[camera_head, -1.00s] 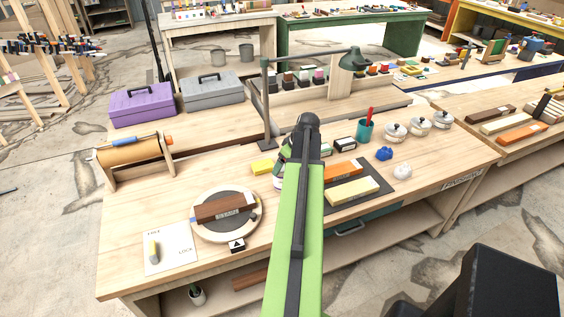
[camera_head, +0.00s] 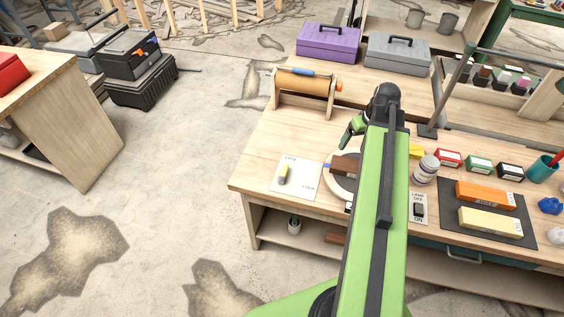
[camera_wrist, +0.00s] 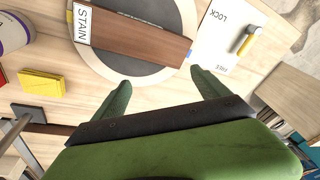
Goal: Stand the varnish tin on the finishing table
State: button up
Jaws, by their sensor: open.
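A small grey-white lidded tin (camera_head: 427,168) stands upright on the workbench (camera_head: 262,160), just right of my arm. Its label is too small to read, so I cannot tell if it is the varnish tin. A tin with a purple band shows at the left edge of the wrist view (camera_wrist: 14,34). My gripper (camera_head: 352,132) is open and empty, above the bench near a round turntable (camera_head: 338,182). In the wrist view its two green fingers (camera_wrist: 162,88) are spread apart, near a brown block marked STAIN (camera_wrist: 130,40) on the turntable. I cannot tell which surface is the finishing table.
A card with a yellow-handled lever (camera_head: 284,174) lies left of the turntable. A paper roll stand (camera_head: 305,90), purple toolbox (camera_head: 328,42) and grey toolbox (camera_head: 398,54) stand behind. Small boxes and a black mat (camera_head: 530,236) lie right. Open floor (camera_head: 180,170) lies left; another table (camera_head: 85,130) stands there.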

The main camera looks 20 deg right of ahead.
jog(key=w+a+g+h, duration=0.1)
jog(key=a+g, duration=0.1)
jog(key=a, duration=3.1)
jog(key=shift+w+f+n, duration=0.2)
jog(key=shift+f+n, duration=0.05)
jog(key=shift+n, duration=0.15)
jog(key=shift+c, duration=0.5)
